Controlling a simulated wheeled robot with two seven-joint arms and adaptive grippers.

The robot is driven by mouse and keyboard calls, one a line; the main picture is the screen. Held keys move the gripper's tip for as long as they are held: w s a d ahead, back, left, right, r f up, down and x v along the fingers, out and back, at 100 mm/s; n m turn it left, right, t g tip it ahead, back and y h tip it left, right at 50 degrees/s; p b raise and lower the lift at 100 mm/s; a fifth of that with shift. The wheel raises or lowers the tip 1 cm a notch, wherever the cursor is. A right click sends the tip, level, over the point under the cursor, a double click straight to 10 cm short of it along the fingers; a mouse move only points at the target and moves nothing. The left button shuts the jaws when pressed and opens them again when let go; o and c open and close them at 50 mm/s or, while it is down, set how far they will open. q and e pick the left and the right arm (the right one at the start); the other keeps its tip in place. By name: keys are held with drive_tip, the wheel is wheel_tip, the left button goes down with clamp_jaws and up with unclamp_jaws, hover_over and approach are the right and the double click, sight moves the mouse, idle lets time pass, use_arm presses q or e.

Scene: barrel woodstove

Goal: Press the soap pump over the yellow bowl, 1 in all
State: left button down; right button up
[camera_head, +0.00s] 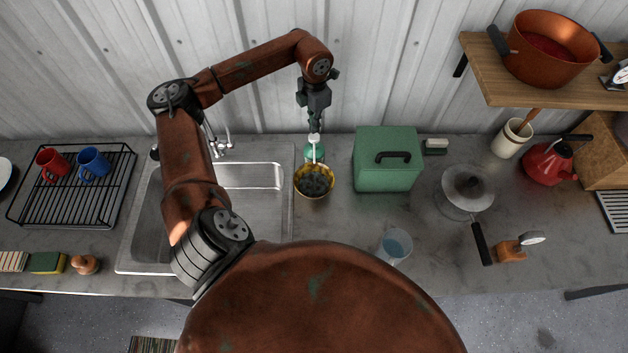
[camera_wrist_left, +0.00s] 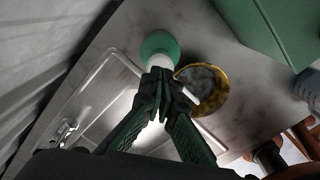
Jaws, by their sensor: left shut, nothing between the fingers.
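The soap pump (camera_head: 314,152) is a green bottle with a white pump head and spout, standing on the counter right of the sink. In the left wrist view, its green body (camera_wrist_left: 160,43) shows beyond my fingertips. The yellow bowl (camera_head: 314,181) sits just in front of it, with dark grey contents; it also shows in the left wrist view (camera_wrist_left: 224,98). The white spout points over the bowl. My left gripper (camera_head: 315,127) is shut and empty, pointing down at the top of the pump. The fingertips cover part of the pump head, so I cannot tell whether they touch. My right gripper is not in view.
A green box (camera_head: 388,172) with a black handle stands close right of the bowl. The sink (camera_head: 255,205) lies left. A blue-filled cup (camera_head: 395,246) and a lidded pan (camera_head: 466,192) stand further right. A wooden shelf (camera_head: 500,88) is at upper right.

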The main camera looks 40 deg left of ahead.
use_arm(q)
wheel_tip(320, 180, up, 5)
drive_tip(key=shift+r+p, duration=0.1)
drive_tip(key=shift+p, duration=1.05)
